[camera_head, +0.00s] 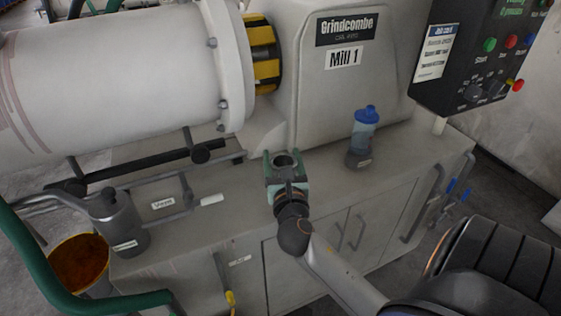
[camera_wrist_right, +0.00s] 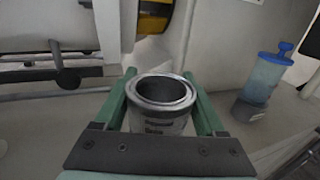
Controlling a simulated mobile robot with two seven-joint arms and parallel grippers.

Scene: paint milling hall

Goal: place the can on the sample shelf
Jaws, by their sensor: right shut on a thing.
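The can (camera_wrist_right: 161,107) is a small open metal tin with a silver rim, a dark inside and a printed label. My right gripper (camera_head: 286,172) is shut on it, with one green finger on each side; the can's dark mouth (camera_head: 287,161) shows between the fingers in the head view. The can is upright, at the grey cabinet top below the mill. I cannot tell whether its base touches the surface. My left gripper is not in view. I cannot make out which surface is the sample shelf.
A blue-lidded bottle (camera_head: 362,138) stands to the right on the cabinet top (camera_head: 325,180). A grey metal jug (camera_head: 118,225) and an orange-filled bucket (camera_head: 80,265) are at left. Pipes and a white-ended valve handle (camera_head: 212,200) lie left of my gripper.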

